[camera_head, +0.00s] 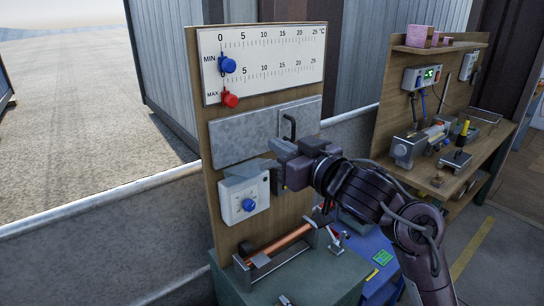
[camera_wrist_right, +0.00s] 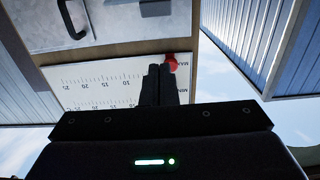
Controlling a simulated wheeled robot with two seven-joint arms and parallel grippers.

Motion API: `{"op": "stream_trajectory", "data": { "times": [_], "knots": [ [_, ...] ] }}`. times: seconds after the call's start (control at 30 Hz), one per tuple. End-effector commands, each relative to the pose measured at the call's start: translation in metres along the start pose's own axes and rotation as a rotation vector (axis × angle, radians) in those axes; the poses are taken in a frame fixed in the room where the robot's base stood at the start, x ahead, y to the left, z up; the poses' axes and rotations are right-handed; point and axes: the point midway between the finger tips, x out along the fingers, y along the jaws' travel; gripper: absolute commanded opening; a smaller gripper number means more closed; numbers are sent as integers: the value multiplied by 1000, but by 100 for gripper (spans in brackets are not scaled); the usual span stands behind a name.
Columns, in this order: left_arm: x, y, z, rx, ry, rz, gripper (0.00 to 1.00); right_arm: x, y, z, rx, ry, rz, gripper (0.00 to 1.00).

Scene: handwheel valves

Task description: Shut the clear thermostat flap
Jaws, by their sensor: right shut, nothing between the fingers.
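The thermostat (camera_head: 243,197) is a white box with a blue knob (camera_head: 249,205), mounted low on the wooden board. Its clear flap (camera_head: 252,169) looks greyish and stands raised at the top of the box, so the knob is uncovered. My right gripper (camera_head: 274,168) is at the upper right of the thermostat, close to the flap's right side. I cannot tell whether it touches the flap. In the right wrist view its fingers (camera_wrist_right: 160,86) are together with nothing between them. The thermostat and flap are not clearly visible there. My left gripper is not in view.
Above are grey metal panels with a dark handle (camera_head: 289,127) and a scale panel (camera_head: 262,62) with blue and red sliders. Below, a copper pipe (camera_head: 279,243) lies on a green cabinet. A workbench (camera_head: 440,178) stands at the right. The space left of the thermostat is free.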

Motion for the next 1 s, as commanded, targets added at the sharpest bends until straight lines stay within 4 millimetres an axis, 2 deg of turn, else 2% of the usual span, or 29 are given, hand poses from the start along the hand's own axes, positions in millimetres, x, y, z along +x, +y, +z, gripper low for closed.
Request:
{"op": "stream_trajectory", "data": {
  "times": [0.03, 0.2, 0.3, 0.5, 1.0],
  "knots": [
    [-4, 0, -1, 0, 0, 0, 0, 12, 0, -2, 4, -1, -2, 0],
    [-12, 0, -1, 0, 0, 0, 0, 48, 0, -3, 2, -1, 0, 0],
    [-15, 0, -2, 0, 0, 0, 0, 40, 1, 18, 2, -6, 2, 0],
    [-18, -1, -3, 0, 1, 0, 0, 34, 0, 34, 0, -2, 1, 0],
    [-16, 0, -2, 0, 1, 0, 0, 32, 0, 40, 0, 3, 1, 0]
  ]
}}
